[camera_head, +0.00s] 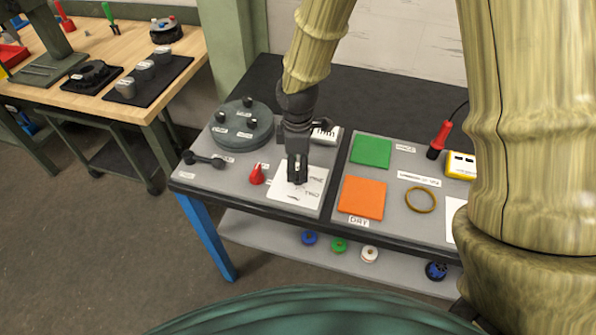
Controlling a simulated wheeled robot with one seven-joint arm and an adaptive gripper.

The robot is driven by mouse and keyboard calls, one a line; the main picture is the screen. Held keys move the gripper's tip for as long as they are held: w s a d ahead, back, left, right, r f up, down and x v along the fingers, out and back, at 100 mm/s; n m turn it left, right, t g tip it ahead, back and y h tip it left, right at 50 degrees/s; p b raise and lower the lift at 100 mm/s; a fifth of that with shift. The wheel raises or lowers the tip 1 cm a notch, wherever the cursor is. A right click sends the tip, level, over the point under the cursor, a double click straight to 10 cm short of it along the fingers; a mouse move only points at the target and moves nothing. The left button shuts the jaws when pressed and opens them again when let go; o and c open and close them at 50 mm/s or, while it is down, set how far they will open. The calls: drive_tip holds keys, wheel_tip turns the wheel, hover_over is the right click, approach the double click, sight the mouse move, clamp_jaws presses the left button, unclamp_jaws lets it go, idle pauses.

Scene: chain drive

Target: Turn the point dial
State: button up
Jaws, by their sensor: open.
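My gripper (297,178) points down over a white square plate (286,196) with dark printed marks on the grey bench top. It is open, and its fingers hide part of the plate. I cannot tell whether the fingertips touch anything. No part is clearly readable as the point dial; a dial under the fingers would be hidden. A round dark grey disc (240,138) with several black knobs and small labels stands to the left behind my gripper. A small red cone (257,174) stands just left of the plate.
A dark dumbbell-shaped part (204,160) lies at the left. A green square (371,152), an orange square (362,198), a tan ring (420,200), a red-handled probe (440,138) and a yellow meter (461,164) are at the right. Several coloured spools sit on the lower shelf (270,228).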

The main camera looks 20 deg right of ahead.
sight(298, 175)
drive_tip(key=shift+f+p, duration=0.3)
drive_tip(key=shift+f, duration=1.7)
drive_tip(key=c, duration=1)
